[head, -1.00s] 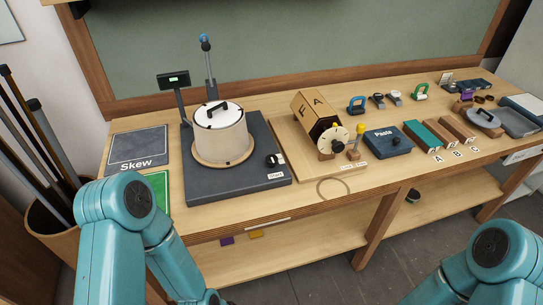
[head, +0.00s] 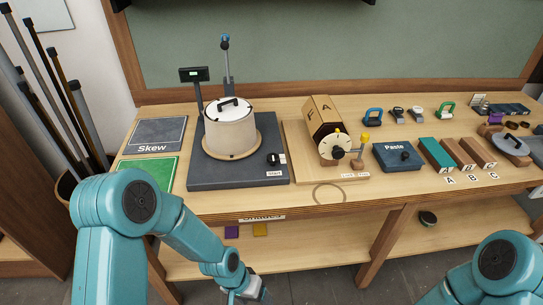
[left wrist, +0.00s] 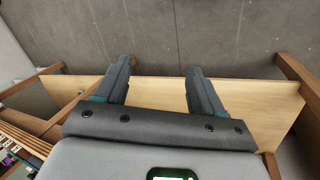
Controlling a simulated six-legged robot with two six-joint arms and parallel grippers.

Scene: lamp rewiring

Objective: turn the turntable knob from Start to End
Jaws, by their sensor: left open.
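The turntable is a dark slate base (head: 237,178) on the bench at the left of centre. A cream drum (head: 230,132) with a white lid and black handle stands on its round wooden plate. The small black knob (head: 273,159) is at the base's front right, beside a white label reading "Start" (head: 275,173). No "End" label is readable. My left gripper (head: 250,290) is low in front of the bench, below and apart from the knob. In the left wrist view its two dark fingers (left wrist: 160,85) are spread and empty. My right gripper is out of view.
A green mat (head: 149,172) and a "Skew" mat (head: 153,137) lie left of the turntable. A post with a small display (head: 194,75) stands behind it. A wooden block with a dial (head: 334,146) and a blue "Paste" box (head: 397,157) sit to the right. A lower shelf runs under the bench.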

